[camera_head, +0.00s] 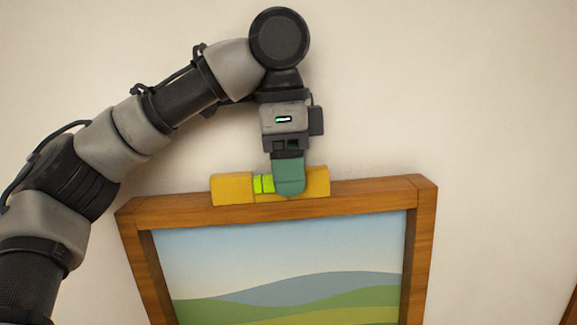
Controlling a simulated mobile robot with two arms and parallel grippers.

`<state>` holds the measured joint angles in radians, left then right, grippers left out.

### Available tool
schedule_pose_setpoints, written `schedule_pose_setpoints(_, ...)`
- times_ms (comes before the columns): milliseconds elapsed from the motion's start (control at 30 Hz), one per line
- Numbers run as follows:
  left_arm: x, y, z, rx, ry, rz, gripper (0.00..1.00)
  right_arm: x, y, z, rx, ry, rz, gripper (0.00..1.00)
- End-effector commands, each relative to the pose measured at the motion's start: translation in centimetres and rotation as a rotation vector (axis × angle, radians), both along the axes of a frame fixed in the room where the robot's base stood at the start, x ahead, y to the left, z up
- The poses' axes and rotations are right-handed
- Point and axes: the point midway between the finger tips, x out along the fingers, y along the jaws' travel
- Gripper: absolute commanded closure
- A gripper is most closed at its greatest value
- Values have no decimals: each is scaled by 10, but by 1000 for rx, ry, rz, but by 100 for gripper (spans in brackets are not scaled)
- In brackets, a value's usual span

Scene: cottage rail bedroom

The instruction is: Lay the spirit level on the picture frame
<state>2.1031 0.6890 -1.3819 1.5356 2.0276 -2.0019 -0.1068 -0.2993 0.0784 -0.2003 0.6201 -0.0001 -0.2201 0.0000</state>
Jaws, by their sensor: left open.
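The yellow spirit level (233,189) with a bright green vial lies along the top edge of the wooden picture frame (370,194). The frame holds a landscape of sky and hills and appears slightly tilted in view, its right end higher. My left gripper (289,188) points down over the level's middle-right part, with its green fingers in front of the level. It is open, and the near finger hides part of the level. My right gripper is out of view.
A plain cream wall (480,110) fills the background. A strip of brown wood (569,309) shows at the lower right edge. The space above and right of the frame is clear.

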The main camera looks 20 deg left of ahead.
Motion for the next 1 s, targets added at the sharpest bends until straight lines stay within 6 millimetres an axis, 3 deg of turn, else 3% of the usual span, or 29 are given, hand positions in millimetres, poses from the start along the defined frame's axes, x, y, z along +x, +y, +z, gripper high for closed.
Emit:
schedule_pose_setpoints(167,0,1,13,1,-3,2,47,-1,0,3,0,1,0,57)
schedule_pose_setpoints(400,-3,4,61,1,-7,4,47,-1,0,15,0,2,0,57)
schedule_pose_setpoints(600,-3,6,87,1,-5,3,47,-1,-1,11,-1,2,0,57)
schedule_pose_setpoints(1000,-4,8,108,0,0,-1,47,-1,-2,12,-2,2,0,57)
